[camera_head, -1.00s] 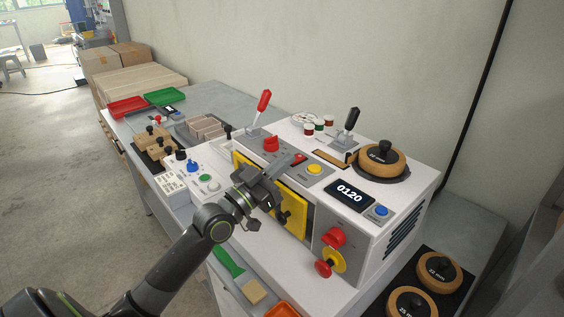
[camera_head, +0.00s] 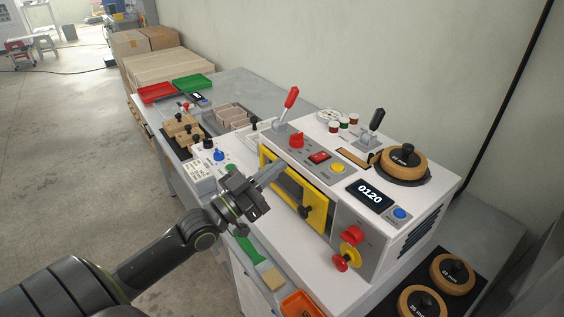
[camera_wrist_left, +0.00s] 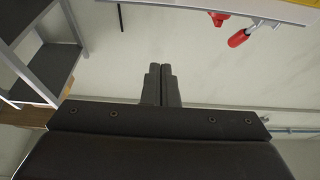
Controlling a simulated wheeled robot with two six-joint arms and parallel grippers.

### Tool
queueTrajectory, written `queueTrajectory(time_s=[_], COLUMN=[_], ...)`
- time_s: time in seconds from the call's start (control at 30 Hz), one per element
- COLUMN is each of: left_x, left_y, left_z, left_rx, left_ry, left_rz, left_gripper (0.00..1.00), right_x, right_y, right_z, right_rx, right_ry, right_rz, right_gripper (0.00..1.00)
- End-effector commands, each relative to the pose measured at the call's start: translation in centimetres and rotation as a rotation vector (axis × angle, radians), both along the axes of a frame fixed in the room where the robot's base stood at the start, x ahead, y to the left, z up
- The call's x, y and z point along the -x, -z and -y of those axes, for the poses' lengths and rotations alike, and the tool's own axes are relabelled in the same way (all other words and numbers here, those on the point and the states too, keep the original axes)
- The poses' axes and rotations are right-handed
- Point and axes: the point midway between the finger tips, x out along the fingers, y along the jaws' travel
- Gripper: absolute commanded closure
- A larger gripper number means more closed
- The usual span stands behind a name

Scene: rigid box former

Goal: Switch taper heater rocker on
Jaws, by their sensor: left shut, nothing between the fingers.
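A small red rocker switch (camera_head: 319,157) sits in a grey panel on top of the white machine, between a red knob (camera_head: 297,140) and a yellow button (camera_head: 338,168). Its label is too small to read, and I cannot tell which way it is tipped. My left gripper (camera_head: 279,168) is shut and empty, left of the rocker and apart from it, by the machine's yellow-framed front. In the left wrist view its two fingers (camera_wrist_left: 161,84) lie together with nothing between them. The rocker does not show there. My right gripper is not in view.
A red-handled lever (camera_head: 288,103) and a black-handled lever (camera_head: 374,123) rise from the machine top. A wooden disc (camera_head: 404,169) sits at its right. A yellow-framed door (camera_head: 313,213) is on the front. Red (camera_head: 157,92) and green (camera_head: 193,84) trays stand at the back left.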

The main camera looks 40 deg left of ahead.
Motion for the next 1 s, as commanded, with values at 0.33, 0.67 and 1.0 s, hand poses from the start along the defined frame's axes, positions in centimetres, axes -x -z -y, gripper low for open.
queueTrajectory(time_s=[0.33, 0.67, 1.0], left_x=[0.1, -0.5, -0.3], left_y=[0.0, -3.0, -6.7], left_z=[0.0, 1.5, 1.6], left_rx=[0.0, -0.067, -0.195], left_ry=[0.0, 0.108, 0.098], left_rz=[0.0, -0.161, -0.533], left_gripper=[1.0, 1.0, 1.0], right_x=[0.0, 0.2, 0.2], right_y=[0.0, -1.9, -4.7], right_z=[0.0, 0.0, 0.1], right_rx=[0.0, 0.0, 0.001], right_ry=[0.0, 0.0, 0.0], right_rz=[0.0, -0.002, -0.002], right_gripper=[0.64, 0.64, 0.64])
